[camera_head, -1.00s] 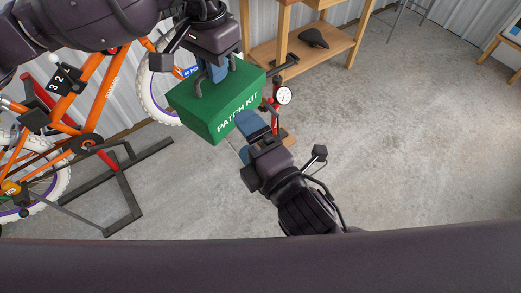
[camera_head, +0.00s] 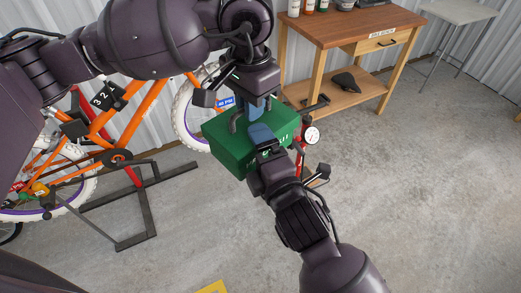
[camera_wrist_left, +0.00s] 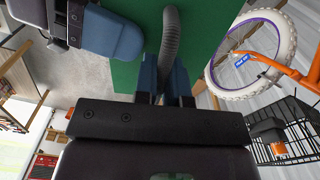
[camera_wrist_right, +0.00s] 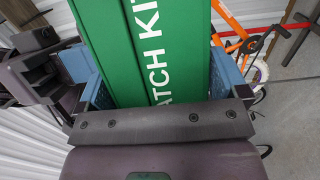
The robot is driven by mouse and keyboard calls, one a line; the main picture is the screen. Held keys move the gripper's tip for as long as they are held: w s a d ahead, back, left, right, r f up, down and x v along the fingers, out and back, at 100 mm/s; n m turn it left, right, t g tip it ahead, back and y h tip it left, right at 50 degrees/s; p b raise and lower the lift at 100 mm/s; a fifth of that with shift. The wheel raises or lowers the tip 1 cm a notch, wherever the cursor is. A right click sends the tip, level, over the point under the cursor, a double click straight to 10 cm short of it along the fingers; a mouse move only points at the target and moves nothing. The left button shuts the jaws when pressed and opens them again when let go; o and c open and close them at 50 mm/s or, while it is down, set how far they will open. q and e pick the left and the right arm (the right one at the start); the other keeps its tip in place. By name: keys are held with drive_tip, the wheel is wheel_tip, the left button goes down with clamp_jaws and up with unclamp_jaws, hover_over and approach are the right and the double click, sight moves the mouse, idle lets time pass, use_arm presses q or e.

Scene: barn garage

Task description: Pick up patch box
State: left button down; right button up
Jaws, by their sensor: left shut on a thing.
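The patch box (camera_head: 232,143) is a green box with white PATCH KIT lettering and a grey handle on its lid. My left gripper (camera_head: 246,108) is above it, shut on the handle. The left wrist view shows the grey handle (camera_wrist_left: 170,45) between the blue fingers. My right gripper (camera_head: 263,140) is at the lettered front face, with one blue finger over the lid. In the right wrist view the box (camera_wrist_right: 150,50) lies between its widely spread fingers; I cannot tell whether they touch it. The box's underside is hidden in the head view.
An orange bicycle (camera_head: 140,117) with white tyres stands on the left by a dark metal stand (camera_head: 150,190). A wooden workbench (camera_head: 345,30) with a lower shelf is behind. A red pump with a gauge (camera_head: 312,135) stands close right of the box. The floor on the right is clear.

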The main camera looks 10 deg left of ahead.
drive_tip(key=shift+f, duration=0.1)
drive_tip(key=shift+c, duration=1.2)
use_arm(q)
drive_tip(key=c, duration=1.7)
unclamp_jaws()
use_arm(e)
drive_tip(key=shift+c, duration=0.5)
use_arm(q)
drive_tip(key=o, duration=0.6)
drive_tip(key=shift+r, duration=0.1)
